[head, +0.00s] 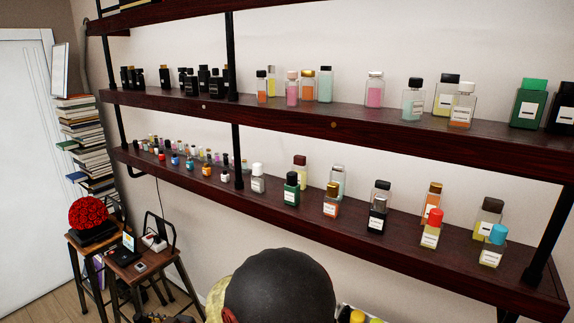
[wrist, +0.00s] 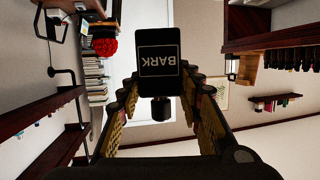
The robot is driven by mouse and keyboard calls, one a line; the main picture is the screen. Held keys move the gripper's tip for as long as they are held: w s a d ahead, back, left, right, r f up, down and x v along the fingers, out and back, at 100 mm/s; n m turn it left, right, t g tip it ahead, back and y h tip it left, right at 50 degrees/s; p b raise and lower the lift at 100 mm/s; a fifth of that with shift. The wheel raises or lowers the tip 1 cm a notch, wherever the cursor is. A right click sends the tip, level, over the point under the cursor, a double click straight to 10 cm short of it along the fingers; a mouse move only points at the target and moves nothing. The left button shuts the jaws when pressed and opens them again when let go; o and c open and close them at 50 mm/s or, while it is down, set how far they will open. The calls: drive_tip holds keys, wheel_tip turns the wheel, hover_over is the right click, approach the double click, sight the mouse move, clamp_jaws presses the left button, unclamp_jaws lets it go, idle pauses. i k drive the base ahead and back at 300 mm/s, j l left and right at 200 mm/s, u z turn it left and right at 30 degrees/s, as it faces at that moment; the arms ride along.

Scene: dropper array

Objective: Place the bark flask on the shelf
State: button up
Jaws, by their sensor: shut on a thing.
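The bark flask (wrist: 158,65) is a black rectangular bottle with a dark cap and a label reading BARK. It sits between the yellow-padded fingers of my gripper (wrist: 160,88) in the wrist view, and the gripper is shut on it. The wrist picture is upside down, so the flask looks upright in the room. No surface shows directly under it. I cannot make out the flask or the fingers in the head view. The dark wood shelf (head: 330,131) spans the wall there, with bottles on its upper and lower boards.
Several black bottles (head: 190,82) stand at the upper board's left, with coloured bottles further right. Small bottles crowd the lower board's left. Black uprights (head: 233,130) cross the boards. Stools (head: 140,267) and a book stack (head: 85,140) stand at left. My dark arm part covers the bottom centre.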

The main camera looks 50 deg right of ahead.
sight(346, 112)
drive_tip(key=i+j+z, duration=0.15)
drive_tip(key=z, duration=0.3)
drive_tip(key=i+j+z, duration=0.1)
drive_tip(key=z, duration=0.4)
drive_tip(key=j+z, duration=0.25)
drive_tip(key=z, duration=0.2)
drive_tip(key=i+j+z, duration=0.1)
drive_tip(key=j+z, duration=0.2)
drive_tip(key=z, duration=0.15)
drive_tip(key=j+z, duration=0.25)
drive_tip(key=j, duration=0.25)
drive_tip(key=j+z, duration=0.25)
drive_tip(key=j, duration=0.25)
drive_tip(key=k, duration=0.05)
